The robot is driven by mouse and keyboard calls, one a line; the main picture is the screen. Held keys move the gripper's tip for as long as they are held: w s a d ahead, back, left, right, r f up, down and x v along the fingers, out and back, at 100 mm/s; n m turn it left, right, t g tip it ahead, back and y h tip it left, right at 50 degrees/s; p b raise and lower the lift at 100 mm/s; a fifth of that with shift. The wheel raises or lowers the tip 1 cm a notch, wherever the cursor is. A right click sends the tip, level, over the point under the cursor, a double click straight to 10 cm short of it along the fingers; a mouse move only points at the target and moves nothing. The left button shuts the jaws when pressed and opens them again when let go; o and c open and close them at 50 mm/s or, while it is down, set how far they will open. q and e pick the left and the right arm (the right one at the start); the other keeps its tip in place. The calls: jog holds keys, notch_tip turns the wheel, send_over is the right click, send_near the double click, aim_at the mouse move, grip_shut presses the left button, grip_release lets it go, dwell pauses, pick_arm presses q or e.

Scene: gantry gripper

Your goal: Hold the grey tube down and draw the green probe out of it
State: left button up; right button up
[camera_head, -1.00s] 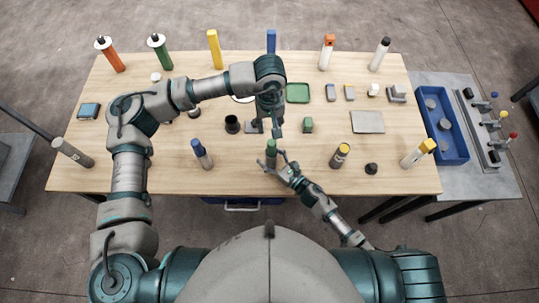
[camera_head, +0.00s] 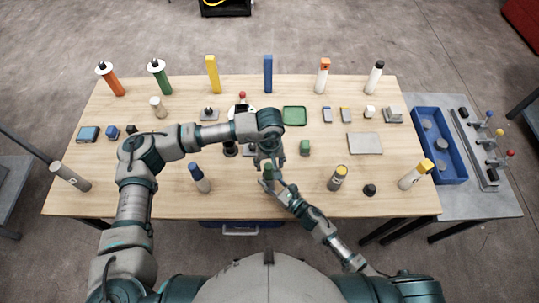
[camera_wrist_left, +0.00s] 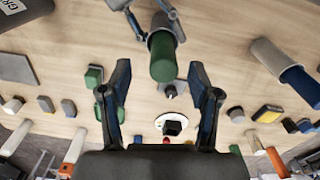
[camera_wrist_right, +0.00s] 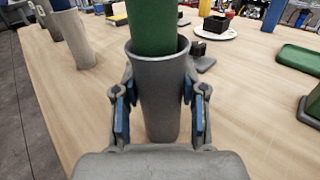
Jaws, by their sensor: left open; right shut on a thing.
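The grey tube (camera_wrist_right: 160,85) stands upright on the table, with the green probe (camera_wrist_right: 154,25) sticking up out of its open top. My right gripper (camera_wrist_right: 159,115) is shut on the tube, a blue-padded finger on each side. In the head view the probe's green top (camera_head: 268,170) shows just below my left gripper (camera_head: 270,158), and the tube is mostly hidden. In the left wrist view my left gripper (camera_wrist_left: 160,70) is open and empty. The probe's green end (camera_wrist_left: 163,60) shows between and just beyond its fingertips, with no visible contact.
A blue-topped tube (camera_head: 200,178) stands to the left and a yellow-topped dark tube (camera_head: 338,178) to the right. A green block (camera_head: 305,147) and a green tray (camera_head: 294,115) lie behind. A blue bin (camera_head: 438,145) is on the right side table. The front table edge is close.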

pick_arm(q)
jog(key=f, duration=0.5)
jog(key=shift+d+f, duration=0.25)
jog(key=shift+f, duration=0.1)
pick_arm(e)
jog(key=shift+d, duration=0.3)
pick_arm(q)
grip_shut()
pick_arm(e)
jog(key=shift+a, duration=0.1)
pick_arm(q)
jog(key=shift+d+r, duration=0.1)
jog(key=shift+r, duration=1.6)
pick_arm(e)
jog(key=shift+s+f, duration=0.1)
jog(key=shift+f, duration=0.2)
pick_arm(q)
jog(key=shift+r, duration=0.1)
jog(key=shift+w+r, duration=0.1)
jog(key=shift+r, duration=1.45)
